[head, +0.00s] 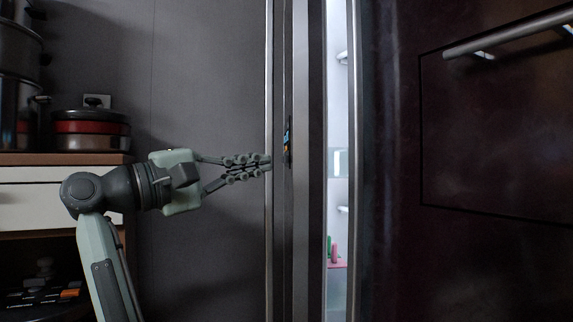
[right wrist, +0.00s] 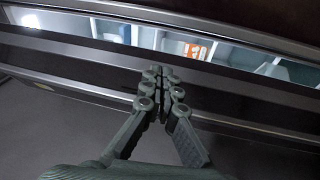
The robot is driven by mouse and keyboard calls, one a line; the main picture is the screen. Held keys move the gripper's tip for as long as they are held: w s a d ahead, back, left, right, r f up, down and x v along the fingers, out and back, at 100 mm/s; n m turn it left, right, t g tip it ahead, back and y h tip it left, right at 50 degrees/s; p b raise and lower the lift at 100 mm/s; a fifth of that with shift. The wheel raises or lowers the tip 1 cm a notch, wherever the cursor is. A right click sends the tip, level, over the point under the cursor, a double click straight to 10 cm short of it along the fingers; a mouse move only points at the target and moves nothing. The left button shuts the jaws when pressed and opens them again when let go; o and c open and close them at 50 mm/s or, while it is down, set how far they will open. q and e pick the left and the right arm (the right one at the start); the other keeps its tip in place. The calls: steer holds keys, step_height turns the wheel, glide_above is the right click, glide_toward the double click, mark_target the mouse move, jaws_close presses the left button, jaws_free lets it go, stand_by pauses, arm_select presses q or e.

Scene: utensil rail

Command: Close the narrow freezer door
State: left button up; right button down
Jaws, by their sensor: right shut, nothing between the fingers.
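A dark brown door (head: 390,200) with a bar handle (head: 505,35) fills the right of the head view. A narrow lit gap (head: 338,110) shows the appliance's inside to its left, so a door stands ajar. I cannot tell for sure which panel is the narrow freezer door. My right gripper (head: 268,163) is shut and empty, pointing right, its tips at the metal-edged strip (head: 308,220) left of the gap. Contact is unclear. In the right wrist view, the shut fingers (right wrist: 162,78) point toward the strip below the lit gap. My left gripper is out of view.
A large grey panel (head: 205,70) lies behind my right gripper. A counter (head: 70,159) with stacked pots (head: 90,130) stands at the left. Inside the gap are shelves and small pink and green items (head: 334,250). A small coloured label or display (head: 287,140) is on the strip.

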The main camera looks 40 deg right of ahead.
steer(key=w+f+n+t+y, duration=0.2)
steer(key=w+f+n+t, duration=0.15)
steer(key=w+f, duration=0.2)
glide_toward(292, 193)
steer(key=shift+t, duration=0.35)
steer(key=d, duration=0.5)
steer(key=shift+w+d+p, duration=0.1)
steer(key=shift+w+p, duration=0.25)
steer(key=shift+w+d, duration=0.1)
steer(key=shift+d, duration=0.25)
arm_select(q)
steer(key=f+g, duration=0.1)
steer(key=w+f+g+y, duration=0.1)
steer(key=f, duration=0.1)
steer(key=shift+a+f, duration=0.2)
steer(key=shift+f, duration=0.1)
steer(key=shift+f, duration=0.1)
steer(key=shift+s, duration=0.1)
